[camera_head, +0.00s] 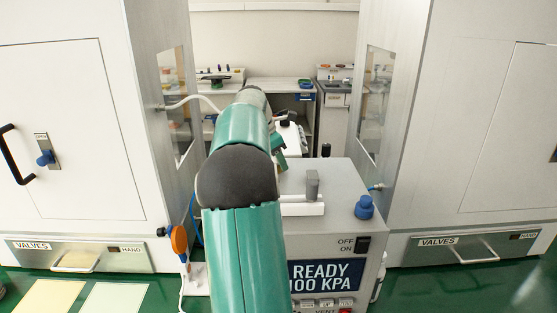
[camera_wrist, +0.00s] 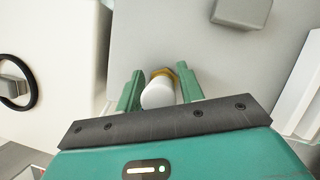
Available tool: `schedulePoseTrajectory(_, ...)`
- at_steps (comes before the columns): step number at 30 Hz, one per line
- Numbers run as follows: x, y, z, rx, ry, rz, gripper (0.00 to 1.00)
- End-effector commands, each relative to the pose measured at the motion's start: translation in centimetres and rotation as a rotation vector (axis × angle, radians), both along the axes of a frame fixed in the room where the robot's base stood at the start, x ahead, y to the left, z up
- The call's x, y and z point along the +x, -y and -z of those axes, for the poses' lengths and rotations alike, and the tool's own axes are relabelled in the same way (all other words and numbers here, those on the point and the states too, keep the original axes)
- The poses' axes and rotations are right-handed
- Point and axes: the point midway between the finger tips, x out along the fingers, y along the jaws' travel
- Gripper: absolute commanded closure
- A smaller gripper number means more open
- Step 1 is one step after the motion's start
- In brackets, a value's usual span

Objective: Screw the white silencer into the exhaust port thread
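In the wrist view, the white silencer (camera_wrist: 157,95) is a short white cylinder with a brass-coloured collar at its far end. The brass end points away toward a plain light grey surface (camera_wrist: 190,40). I cannot tell whether it touches that surface. The exhaust port thread cannot be made out in either view. In the head view, my green arm hides the silencer and most of the gripper.
A grey press unit (camera_head: 340,200) with a blue knob (camera_head: 364,207), an OFF/ON switch (camera_head: 363,244) and a "READY 100 KPA" display (camera_head: 325,275) stands beside my arm. White cabinets rise at left (camera_head: 60,140) and right (camera_head: 480,140). A grey block (camera_wrist: 242,12) shows in the wrist view.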

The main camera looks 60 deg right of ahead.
Motion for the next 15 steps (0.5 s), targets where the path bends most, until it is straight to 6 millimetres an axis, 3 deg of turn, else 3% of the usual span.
schedulePoseTrajectory(15,0.09,0.08,-0.02,-0.001,-0.001,-0.149,0.62)
